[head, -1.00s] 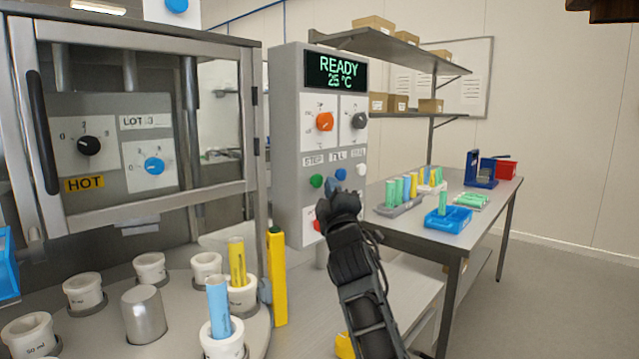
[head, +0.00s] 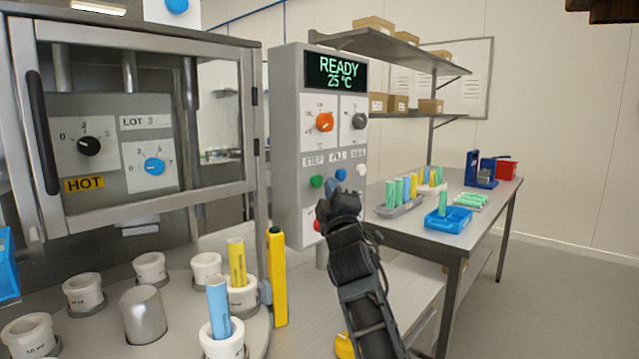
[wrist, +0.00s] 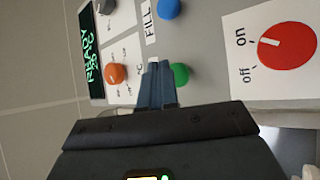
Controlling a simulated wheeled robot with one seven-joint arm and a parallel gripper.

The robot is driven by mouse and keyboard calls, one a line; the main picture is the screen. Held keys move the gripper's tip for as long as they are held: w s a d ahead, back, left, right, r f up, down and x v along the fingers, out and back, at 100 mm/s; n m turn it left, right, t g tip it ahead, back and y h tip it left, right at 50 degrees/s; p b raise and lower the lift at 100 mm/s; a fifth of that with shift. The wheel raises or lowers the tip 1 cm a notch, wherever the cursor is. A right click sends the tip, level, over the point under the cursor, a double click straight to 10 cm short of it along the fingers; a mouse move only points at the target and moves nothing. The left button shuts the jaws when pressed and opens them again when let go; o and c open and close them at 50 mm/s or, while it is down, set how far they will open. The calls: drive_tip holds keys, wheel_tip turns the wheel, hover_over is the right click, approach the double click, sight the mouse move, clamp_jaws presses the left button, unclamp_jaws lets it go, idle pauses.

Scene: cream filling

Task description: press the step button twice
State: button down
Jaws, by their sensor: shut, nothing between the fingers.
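The step button is a green round button (head: 316,181) under the STEP label on the grey control panel (head: 288,130). It also shows in the wrist view (wrist: 180,76), partly behind my fingers. My gripper (wrist: 157,72) is shut and empty, its fingertips pointing at the panel just beside the green button, on the side towards the orange knob. I cannot tell whether the tips touch the panel. In the head view my gripper (head: 340,199) is in front of the panel's lower part. The display (head: 336,71) reads READY 25 °C.
A blue button (head: 341,174) under FILL and a white button (head: 361,170) are close by. A red on/off switch (wrist: 287,45) is on the panel too. A yellow post (head: 277,275) and a carousel with white cups (head: 222,344) stand at left; a workbench (head: 400,222) is at right.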

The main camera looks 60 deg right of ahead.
drive_tip(key=shift+w, duration=0.15)
idle(0.5)
drive_tip(key=shift+w+d, duration=0.1)
drive_tip(key=shift+w, duration=0.2)
drive_tip(key=shift+w+d+b, duration=0.15)
drive_tip(key=shift+w+b, duration=0.35)
idle(0.8)
drive_tip(key=shift+s, duration=0.15)
drive_tip(key=shift+s+a+p, duration=0.25)
drive_tip(key=shift+s+p, duration=0.3)
drive_tip(key=shift+s, duration=0.25)
drive_tip(key=s+p, duration=0.1)
drive_tip(key=s, duration=0.1)
drive_tip(key=s+a+p, duration=0.1)
drive_tip(key=s, duration=0.2)
drive_tip(key=shift+a+p, duration=0.1)
drive_tip(key=shift+p, duration=0.25)
